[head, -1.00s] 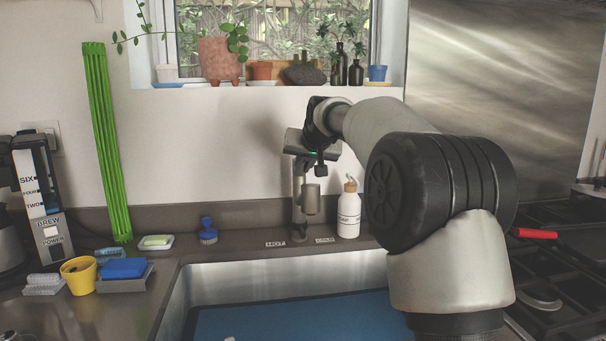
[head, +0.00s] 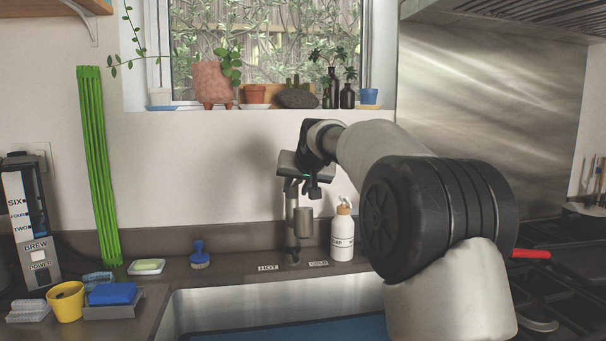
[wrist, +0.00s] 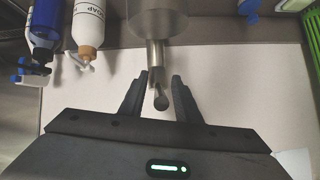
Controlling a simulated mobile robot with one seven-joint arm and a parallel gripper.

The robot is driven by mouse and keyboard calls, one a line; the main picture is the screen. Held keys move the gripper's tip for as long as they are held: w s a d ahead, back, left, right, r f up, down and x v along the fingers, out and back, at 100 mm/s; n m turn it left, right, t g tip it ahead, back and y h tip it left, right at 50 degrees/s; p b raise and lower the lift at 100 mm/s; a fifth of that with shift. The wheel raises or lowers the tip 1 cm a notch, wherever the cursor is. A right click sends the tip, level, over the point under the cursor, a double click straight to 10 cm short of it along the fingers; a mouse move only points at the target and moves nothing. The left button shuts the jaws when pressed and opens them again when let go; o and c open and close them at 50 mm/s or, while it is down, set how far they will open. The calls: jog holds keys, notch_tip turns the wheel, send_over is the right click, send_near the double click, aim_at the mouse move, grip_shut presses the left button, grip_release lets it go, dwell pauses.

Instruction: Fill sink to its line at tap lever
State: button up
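The metal tap (head: 292,222) stands behind the sink, between HOT and COLD labels on the counter; it also shows in the wrist view (wrist: 156,22). Its thin lever with a rounded end (wrist: 161,101) lies between the two black fingers of my gripper (wrist: 158,82). The fingers are open, with a visible gap on each side of the lever. In the head view my gripper (head: 300,182) is at the top of the tap and partly hides it. The steel sink (head: 240,301) shows only its back part. Its inside is blue (head: 290,330); I see no fill line.
A white soap bottle (head: 342,236) stands right of the tap, close to my arm. A blue brush (head: 199,257), a soap dish (head: 147,267), a yellow cup (head: 66,303) and a blue sponge (head: 113,294) are on the left. The stove (head: 560,290) is at right.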

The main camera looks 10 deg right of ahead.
jog(key=a+p+v, duration=0.1)
jog(key=v, duration=1.5)
jog(key=shift+s+d, duration=0.2)
jog(key=shift+d, duration=0.25)
jog(key=shift+r, duration=0.1)
jog(key=s+f+n+g, duration=0.1)
jog(key=s+f+g, duration=0.1)
jog(key=s+f, duration=0.75)
jog(key=s+f+g, duration=0.1)
jog(key=s+f, duration=0.5)
jog(key=s, duration=0.7)
jog(key=s+f+n+g, duration=0.1)
jog(key=s+f+g, duration=0.1)
jog(key=s+f, duration=0.75)
jog(key=s+r+p, duration=0.3)
jog(key=r+p, duration=1.9)
jog(key=shift+a+r+h, duration=0.35)
jog(key=shift+a+h, duration=0.05)
